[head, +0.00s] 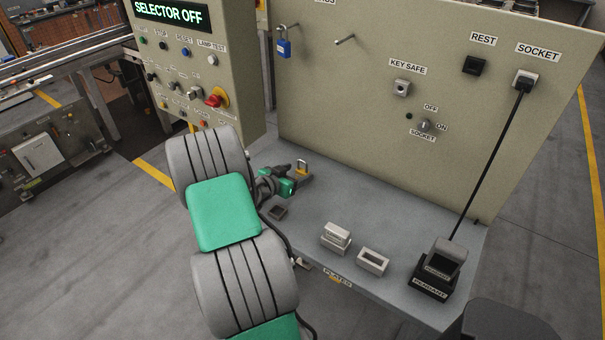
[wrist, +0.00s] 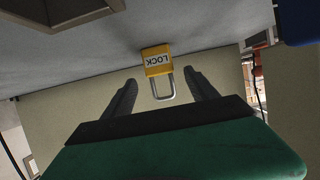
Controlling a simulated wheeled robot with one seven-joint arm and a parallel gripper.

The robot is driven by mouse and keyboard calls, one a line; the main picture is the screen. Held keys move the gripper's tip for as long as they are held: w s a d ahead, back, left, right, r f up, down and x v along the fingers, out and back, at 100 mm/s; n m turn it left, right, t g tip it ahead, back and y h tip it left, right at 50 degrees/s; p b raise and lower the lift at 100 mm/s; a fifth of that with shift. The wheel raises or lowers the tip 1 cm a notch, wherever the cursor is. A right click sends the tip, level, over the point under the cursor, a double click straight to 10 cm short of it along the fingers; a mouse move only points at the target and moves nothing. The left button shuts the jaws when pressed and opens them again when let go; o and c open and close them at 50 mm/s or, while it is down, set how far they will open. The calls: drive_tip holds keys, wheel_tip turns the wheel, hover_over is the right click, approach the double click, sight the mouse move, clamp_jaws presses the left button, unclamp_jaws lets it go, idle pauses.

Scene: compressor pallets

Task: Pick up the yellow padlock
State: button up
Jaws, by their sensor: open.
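My gripper (wrist: 162,78) is open, with one dark finger on each side of the shackle. The fingers look clear of the padlock, and nothing is held. In the head view the padlock (head: 302,169) is small, beside my gripper's end (head: 291,184). My gripper partly hides that area, and the exact gap cannot be told there.
A blue padlock (head: 284,48) hangs on a panel peg, next to an empty peg (head: 345,40). On the shelf (head: 340,210) are a dark square tray (head: 278,212), pale boxes (head: 336,237) (head: 373,262) and a black pendant holder (head: 432,285). The selector box (head: 195,75) stands left.

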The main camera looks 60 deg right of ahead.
sight(301, 172)
drive_tip(key=p+x, duration=0.1)
drive_tip(key=x, duration=0.3)
drive_tip(key=shift+d+f, duration=0.1)
drive_tip(key=shift+f, duration=0.15)
clamp_jaws()
idle(0.4)
